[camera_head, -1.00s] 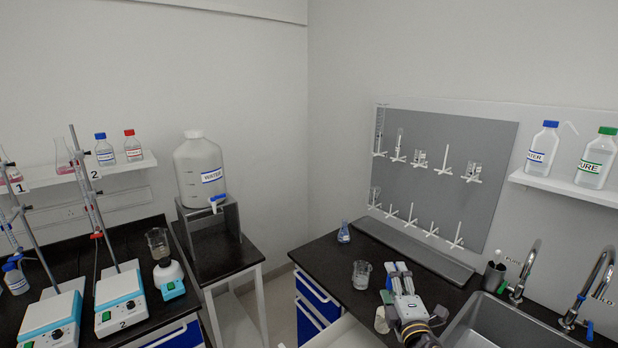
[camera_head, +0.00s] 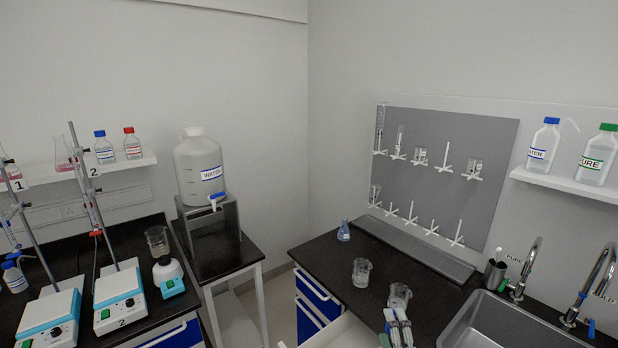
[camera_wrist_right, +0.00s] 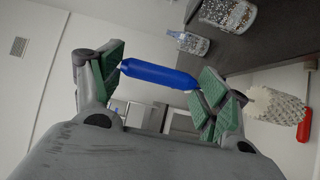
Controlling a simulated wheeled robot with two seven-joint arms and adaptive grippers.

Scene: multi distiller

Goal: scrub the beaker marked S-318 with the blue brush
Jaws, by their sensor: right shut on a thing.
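My right gripper (camera_head: 398,326) is at the bottom edge of the head view, over the front of the dark bench. In the right wrist view its green pads (camera_wrist_right: 160,85) are shut on the blue brush (camera_wrist_right: 158,75), whose blue handle shows between them. A white bristle head (camera_wrist_right: 276,105) sticks out beyond the right finger. One glass beaker (camera_head: 361,272) stands on the bench, and another beaker (camera_head: 399,295) stands just beyond the gripper, apparently apart from the brush. Markings on the beakers are too small to read. My left gripper is not in view.
A sink (camera_head: 500,325) with two taps lies to the right. A dark cup (camera_head: 494,274) stands beside it, and a small blue-tinted flask (camera_head: 344,232) stands at the back. A red-handled brush (camera_wrist_right: 303,124) shows in the wrist view.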

